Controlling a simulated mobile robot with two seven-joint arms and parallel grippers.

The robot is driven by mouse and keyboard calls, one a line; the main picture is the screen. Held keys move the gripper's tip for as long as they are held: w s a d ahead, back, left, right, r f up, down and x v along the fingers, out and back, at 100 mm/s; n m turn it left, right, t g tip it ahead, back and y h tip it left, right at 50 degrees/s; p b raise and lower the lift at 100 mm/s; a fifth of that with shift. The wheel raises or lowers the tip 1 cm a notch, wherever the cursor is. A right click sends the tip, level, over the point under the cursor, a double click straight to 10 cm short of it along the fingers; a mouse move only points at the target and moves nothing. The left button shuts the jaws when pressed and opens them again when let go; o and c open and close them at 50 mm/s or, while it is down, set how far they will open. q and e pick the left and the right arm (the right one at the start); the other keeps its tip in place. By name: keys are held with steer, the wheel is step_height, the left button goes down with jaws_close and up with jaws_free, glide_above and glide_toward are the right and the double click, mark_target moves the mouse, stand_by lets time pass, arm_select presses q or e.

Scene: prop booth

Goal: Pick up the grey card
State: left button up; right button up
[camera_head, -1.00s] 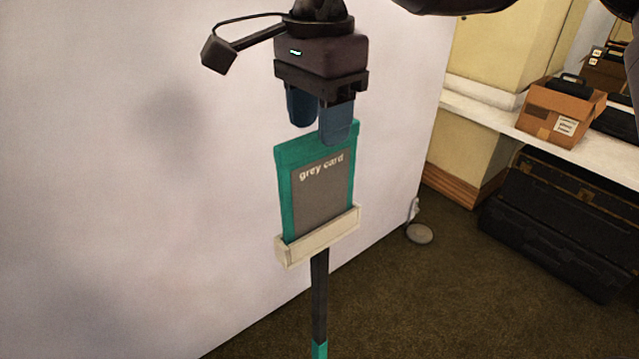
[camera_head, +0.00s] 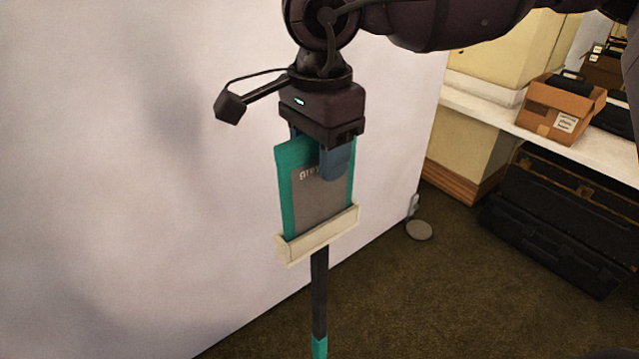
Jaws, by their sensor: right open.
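The grey card (camera_head: 318,202) is a grey panel with a teal border. It stands upright in a cream holder (camera_head: 318,238) on top of a dark post (camera_head: 319,290) with a teal band. My right gripper (camera_head: 318,158) points down over the card's top edge and is open. Its nearer blue finger is in front of the card's upper right part and covers some of the lettering. The other finger is mostly hidden behind the card's top and the gripper body. My left gripper is not in view.
A large pale wall panel (camera_head: 130,180) stands behind and left of the card. At the right, a white shelf (camera_head: 490,115) holds a cardboard box (camera_head: 560,108), with black cases (camera_head: 560,220) below. A grey disc (camera_head: 419,230) lies on the carpet. Floor right of the post is clear.

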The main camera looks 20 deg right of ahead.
steer(key=shift+f+b, duration=0.25)
steer(key=shift+b, duration=0.05)
stand_by(0.5)
jaws_close()
